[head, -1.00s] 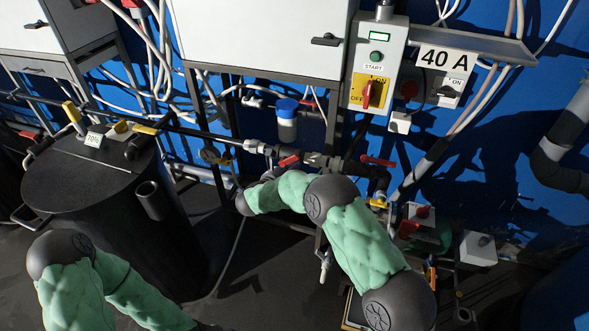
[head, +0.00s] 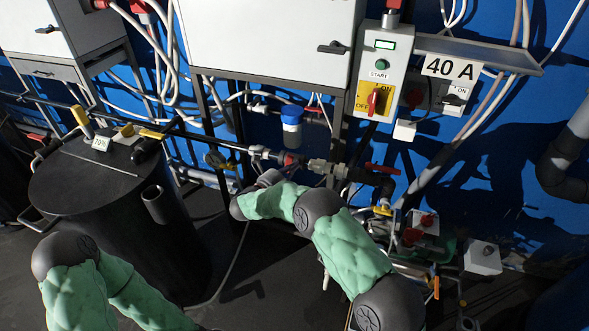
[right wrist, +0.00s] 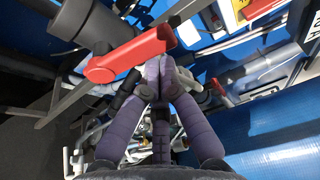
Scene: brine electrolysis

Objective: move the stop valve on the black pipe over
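The black pipe (head: 215,137) runs from the tank towards the middle of the head view, where grey valve fittings sit in line. A red valve handle (head: 290,158) shows there above my right forearm, and a second red handle (head: 382,169) sits further right. My right gripper (head: 270,178) is mostly hidden behind my arm in the head view. In the right wrist view its fingers (right wrist: 163,66) are together, with nothing clearly between them. A red handle (right wrist: 130,56) lies right by the fingertips; I cannot tell whether they touch. My left gripper is out of view.
A black tank (head: 100,190) with yellow handles stands at left. A blue-capped container (head: 291,128) is above the pipe. A switch box (head: 382,70), a 40 A sign (head: 450,67) and a small white box (head: 483,257) are at right. Frames and cables crowd the pipe.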

